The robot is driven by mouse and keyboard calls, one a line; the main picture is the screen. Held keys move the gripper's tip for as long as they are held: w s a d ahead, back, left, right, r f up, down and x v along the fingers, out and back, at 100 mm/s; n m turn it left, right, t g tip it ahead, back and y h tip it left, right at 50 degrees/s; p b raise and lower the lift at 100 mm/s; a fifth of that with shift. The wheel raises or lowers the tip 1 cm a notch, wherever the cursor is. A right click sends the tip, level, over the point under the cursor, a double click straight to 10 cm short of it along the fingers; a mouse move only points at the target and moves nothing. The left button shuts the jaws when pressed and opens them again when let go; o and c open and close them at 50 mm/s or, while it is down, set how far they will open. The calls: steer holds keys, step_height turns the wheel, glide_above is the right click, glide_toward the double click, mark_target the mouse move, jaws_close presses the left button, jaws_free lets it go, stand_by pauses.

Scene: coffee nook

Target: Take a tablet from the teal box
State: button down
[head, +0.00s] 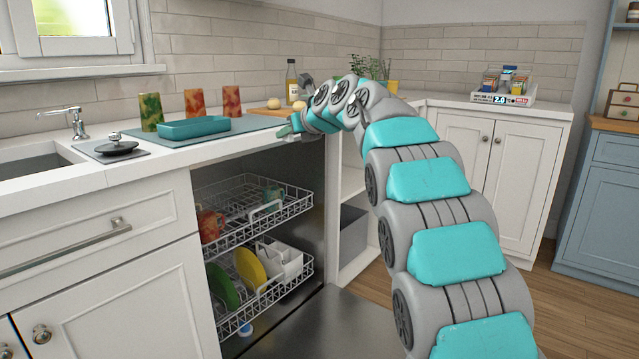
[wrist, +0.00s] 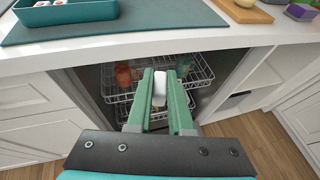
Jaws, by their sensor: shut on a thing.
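The teal box (head: 194,128) is a low open tray on the mat at the back of the counter. In the wrist view the teal box (wrist: 100,9) is at the top left, with a few small white pieces (wrist: 43,4) inside near its left end. My gripper (wrist: 160,78) is shut on a white tablet (wrist: 159,90), held between its green fingers. In the head view my gripper (head: 284,131) is in front of the counter edge, right of the box and apart from it. The tablet cannot be made out in that view.
An open dishwasher with two racks (head: 262,208) of dishes lies below my gripper. Several patterned tumblers (head: 194,102) stand behind the box on the dark mat (wrist: 165,15). A wooden board (wrist: 242,11) and a purple sponge-like block (wrist: 299,12) sit right of it. A sink is at left.

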steer(key=s+d+f+m+t+h+b, duration=0.1)
steer(key=s+d+f+m+h+b, duration=0.15)
steer(key=d+f, duration=0.45)
steer(key=s+d+f+m+t+h+b, duration=0.1)
steer(key=s+d+f+m+h, duration=0.2)
steer(key=f, duration=0.9)
steer(key=s+d+f+m+h+b, duration=0.1)
steer(key=d+f+m+h, duration=0.25)
steer(key=f, duration=0.55)
steer(key=s+d+f+m+h+b, duration=0.1)
steer(key=s+d+f+h, duration=0.1)
steer(key=s+d+f, duration=0.3)
steer(key=s+d, duration=0.1)
steer(key=d, duration=0.3)
steer(key=shift+s+f+h, duration=0.3)
steer(key=shift+f, duration=0.1)
